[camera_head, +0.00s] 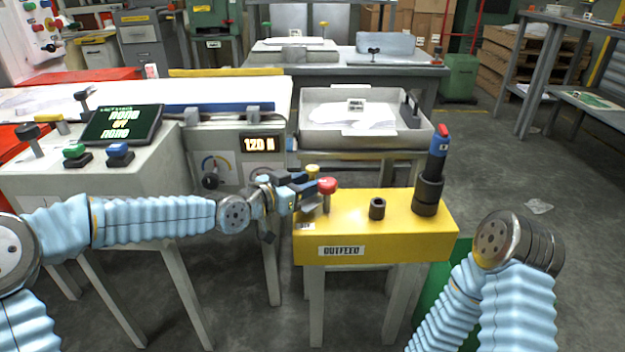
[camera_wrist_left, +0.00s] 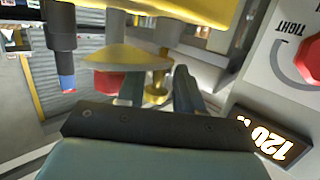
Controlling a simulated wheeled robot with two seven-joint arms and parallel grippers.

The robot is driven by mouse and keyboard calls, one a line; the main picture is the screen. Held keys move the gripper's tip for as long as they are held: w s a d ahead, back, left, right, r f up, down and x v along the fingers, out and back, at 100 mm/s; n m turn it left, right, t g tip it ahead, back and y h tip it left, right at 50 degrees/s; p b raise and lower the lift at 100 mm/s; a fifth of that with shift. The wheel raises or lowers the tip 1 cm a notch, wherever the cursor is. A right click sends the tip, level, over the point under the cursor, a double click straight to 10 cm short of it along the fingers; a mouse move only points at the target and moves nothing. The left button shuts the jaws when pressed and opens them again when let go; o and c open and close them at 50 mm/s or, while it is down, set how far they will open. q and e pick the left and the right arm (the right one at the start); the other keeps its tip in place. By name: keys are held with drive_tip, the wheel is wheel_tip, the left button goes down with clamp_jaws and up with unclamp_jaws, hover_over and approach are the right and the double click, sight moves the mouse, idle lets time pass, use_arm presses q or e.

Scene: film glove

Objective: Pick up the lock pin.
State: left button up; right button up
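On the yellow outfeed block (camera_head: 345,232) stand a red-headed pin (camera_head: 327,186) and a small yellow knob (camera_head: 313,169) behind it. Which of them is the lock pin I cannot tell for sure. My left gripper (camera_head: 312,190) is at the block's left end, beside the red head, its fingers apart. In the left wrist view the picture is roughly upside down: the open fingers (camera_wrist_left: 158,90) show with a gold-coloured knob (camera_wrist_left: 155,94) in the gap between them. A red head (camera_wrist_left: 110,82) shows beyond the left finger, partly hidden. My right gripper is out of view.
A short black socket (camera_head: 377,208) and a tall black post with a blue, red-tipped top (camera_head: 437,155) stand on the block. A grey tray (camera_head: 365,118) with white sheets is behind. A control console (camera_head: 80,170) and a "120" display (camera_head: 259,144) are at left.

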use_arm(q)
clamp_jaws()
